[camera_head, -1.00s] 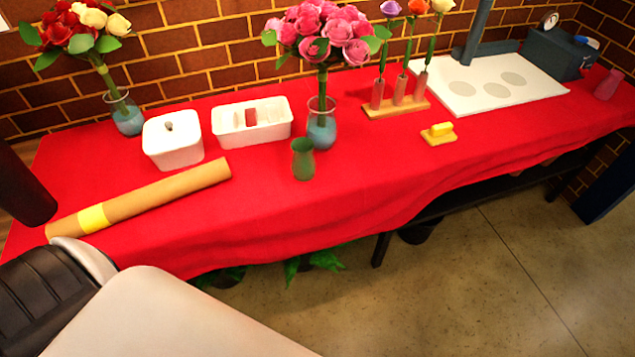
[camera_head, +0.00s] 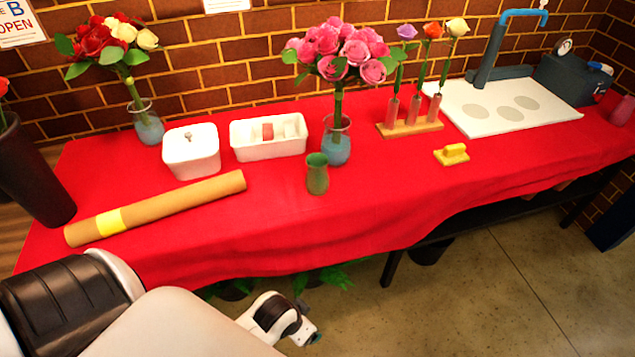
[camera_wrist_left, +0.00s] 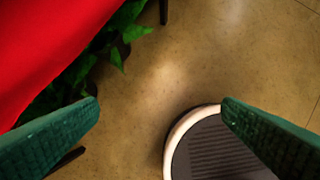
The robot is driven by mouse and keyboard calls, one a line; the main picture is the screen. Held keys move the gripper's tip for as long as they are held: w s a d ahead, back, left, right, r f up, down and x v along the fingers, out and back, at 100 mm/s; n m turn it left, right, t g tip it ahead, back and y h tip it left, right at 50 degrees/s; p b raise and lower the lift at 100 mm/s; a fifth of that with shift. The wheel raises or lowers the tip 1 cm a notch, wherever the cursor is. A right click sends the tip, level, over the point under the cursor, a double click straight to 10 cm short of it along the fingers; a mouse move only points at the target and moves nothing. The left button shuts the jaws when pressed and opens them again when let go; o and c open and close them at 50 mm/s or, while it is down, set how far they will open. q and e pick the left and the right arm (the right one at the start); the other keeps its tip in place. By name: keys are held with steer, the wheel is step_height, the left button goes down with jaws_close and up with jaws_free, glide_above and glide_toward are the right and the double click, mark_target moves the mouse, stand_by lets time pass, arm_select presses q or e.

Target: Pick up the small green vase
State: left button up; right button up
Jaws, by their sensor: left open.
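The small green vase (camera_head: 317,174) stands upright and empty on the red-covered table, near its front edge, just in front of the glass vase of pink roses. In the left wrist view, my left gripper (camera_wrist_left: 160,108) is open and empty, with its two green fingers wide apart above the floor. The green vase is not in that view. In the head view, part of my arm shows at the bottom left and a white-and-black part of mine hangs below the table edge. No gripper fingers are clear there. My right gripper is not in view.
The glass vase (camera_head: 337,146) of pink roses is close behind the green vase. A white lidded box (camera_head: 191,152), a white tray (camera_head: 268,150) and a brown paper roll (camera_head: 160,207) lie left. A yellow-topped block (camera_head: 451,155) is right. Cloth in front is clear.

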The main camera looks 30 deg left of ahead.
arm_select(q)
steer(key=w+a+r+t, duration=0.2)
steer(key=w+a+r, duration=0.1)
steer(key=w+r, duration=0.25)
steer(key=n+t+y, duration=0.1)
steer(key=n+t, duration=0.2)
steer(key=t, duration=0.4)
glide_toward(311, 184)
steer(key=w+f, duration=0.1)
steer(key=f, duration=0.1)
steer(key=shift+t, duration=0.4)
steer(key=x, duration=0.6)
steer(key=shift+r, duration=0.35)
steer(key=shift+f+x, duration=0.15)
steer(key=shift+x, duration=1.45)
steer(key=shift+f+x, duration=0.1)
steer(key=shift+x, duration=1.5)
steer(key=shift+s, duration=0.15)
steer(key=shift+c, duration=0.3)
steer(key=c, duration=1.2)
steer(key=shift+r, duration=0.15)
steer(key=shift+c, duration=1)
